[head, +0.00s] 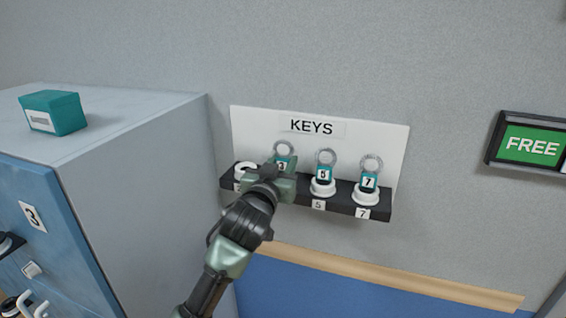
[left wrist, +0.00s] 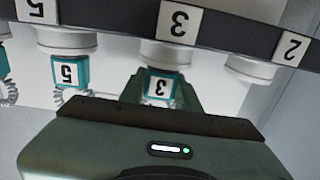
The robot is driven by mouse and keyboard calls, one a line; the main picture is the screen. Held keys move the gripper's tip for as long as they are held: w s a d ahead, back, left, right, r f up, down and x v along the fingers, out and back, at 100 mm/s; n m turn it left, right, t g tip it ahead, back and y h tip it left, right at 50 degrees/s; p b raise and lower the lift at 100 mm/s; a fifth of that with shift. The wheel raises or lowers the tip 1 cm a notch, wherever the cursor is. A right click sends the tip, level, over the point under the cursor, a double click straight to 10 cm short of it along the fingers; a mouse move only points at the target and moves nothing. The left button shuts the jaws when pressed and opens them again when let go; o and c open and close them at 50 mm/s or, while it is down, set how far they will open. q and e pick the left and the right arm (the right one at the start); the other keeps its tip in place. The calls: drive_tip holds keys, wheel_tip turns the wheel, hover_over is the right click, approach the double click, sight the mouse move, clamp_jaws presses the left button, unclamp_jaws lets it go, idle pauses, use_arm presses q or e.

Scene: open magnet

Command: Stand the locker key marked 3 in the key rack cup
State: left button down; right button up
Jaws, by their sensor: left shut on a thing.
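The locker key marked 3 (head: 282,163) has a teal tag and a wire ring. My left gripper (head: 273,181) is shut on it at the key rack. In the left wrist view, which is upside down, the tag marked 3 (left wrist: 162,86) shows between the fingers. It is in line with the white cup (left wrist: 165,54) over the label 3. Its lower end is at the cup's mouth; I cannot tell how far inside it sits. In the head view my gripper hides this cup. My right gripper is not in view.
Keys marked 5 (head: 323,174) and 7 (head: 368,182) stand in cups to the right. The cup at the left end (head: 245,170) is empty. A grey locker block (head: 150,120) with a teal box (head: 55,112) on top stands at left. A FREE sign (head: 532,146) hangs at right.

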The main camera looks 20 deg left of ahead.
use_arm(q)
drive_tip(key=c, duration=0.9)
unclamp_jaws()
drive_tip(key=shift+c, duration=0.2)
drive_tip(key=shift+s, duration=0.1)
drive_tip(key=shift+s, duration=0.25)
drive_tip(key=s+b, duration=0.2)
drive_tip(key=s, duration=0.5)
